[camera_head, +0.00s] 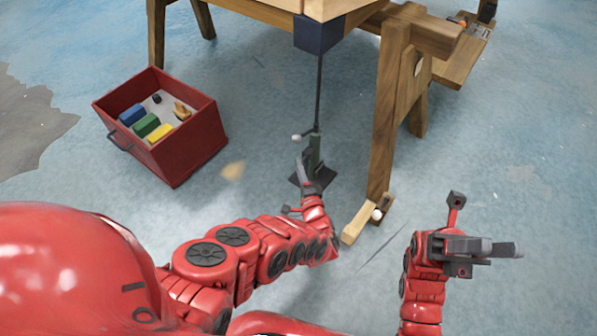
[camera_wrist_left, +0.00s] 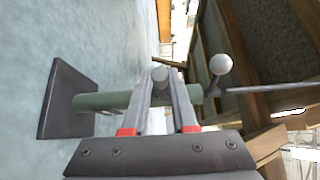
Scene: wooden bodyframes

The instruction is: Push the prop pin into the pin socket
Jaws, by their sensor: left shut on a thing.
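The prop stands under the corner of the wooden frame, with a dark foot plate (camera_head: 325,178), a green tube (camera_head: 316,145) and a thin dark rod (camera_head: 319,95) rising from it. A white ball knob (camera_head: 296,137), seemingly the prop pin, sticks out sideways near the tube's top; it also shows in the left wrist view (camera_wrist_left: 220,63). My left gripper (camera_head: 306,170) is at the tube below the knob, its fingertips shut on a small grey round stub (camera_wrist_left: 160,75) beside the tube. The pin socket is not clearly visible. My right gripper (camera_head: 500,248) is at right, away from the prop.
A red crate (camera_head: 190,150) with coloured blocks stands on the floor at left. A wooden leg (camera_head: 388,120) with a small wooden foot block (camera_head: 357,222) stands right of the prop. A dark corner block (camera_head: 318,34) caps the rod.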

